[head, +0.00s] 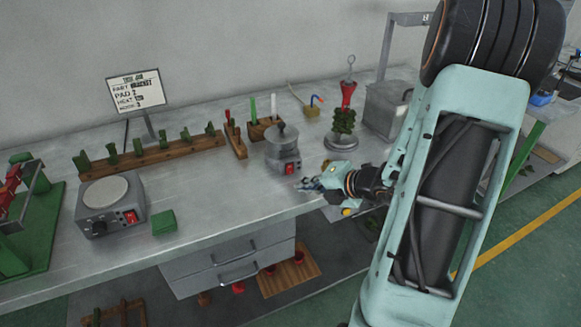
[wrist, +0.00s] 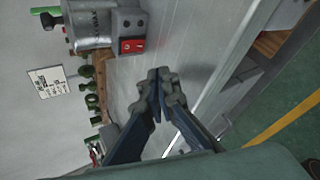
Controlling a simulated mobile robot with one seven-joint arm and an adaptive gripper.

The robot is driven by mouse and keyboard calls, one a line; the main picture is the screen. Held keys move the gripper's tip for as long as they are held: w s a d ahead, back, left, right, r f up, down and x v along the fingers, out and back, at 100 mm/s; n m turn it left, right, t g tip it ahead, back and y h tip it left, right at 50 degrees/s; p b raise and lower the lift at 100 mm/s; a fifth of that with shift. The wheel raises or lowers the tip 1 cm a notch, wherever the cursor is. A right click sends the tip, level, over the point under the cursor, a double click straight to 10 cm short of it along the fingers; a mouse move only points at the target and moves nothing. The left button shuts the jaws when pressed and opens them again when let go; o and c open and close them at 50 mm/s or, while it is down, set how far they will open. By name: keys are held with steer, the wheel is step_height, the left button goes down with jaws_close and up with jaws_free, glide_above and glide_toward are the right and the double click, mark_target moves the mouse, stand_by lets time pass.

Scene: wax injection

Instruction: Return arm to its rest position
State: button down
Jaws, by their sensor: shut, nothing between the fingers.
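My gripper (head: 308,184) is at the end of my pale green arm, over the front edge of the bench to the right of centre in the head view. In the wrist view its two dark fingers (wrist: 157,88) meet at the tips with nothing between them. A small grey wax pot (head: 283,150) with a red switch stands on the bench just behind and left of the gripper. The pot also shows at the top of the wrist view (wrist: 100,28). The gripper appears apart from it.
The metal bench (head: 235,185) has drawers below. A hot plate (head: 107,205) and green block (head: 163,222) stand left. A wooden rack (head: 155,155), a sign (head: 136,92), a red-topped stand (head: 345,115) and a grey box (head: 385,108) stand behind. The bench front is mostly clear.

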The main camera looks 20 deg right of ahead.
steer(key=shift+s, duration=0.5)
steer(key=shift+a, duration=0.1)
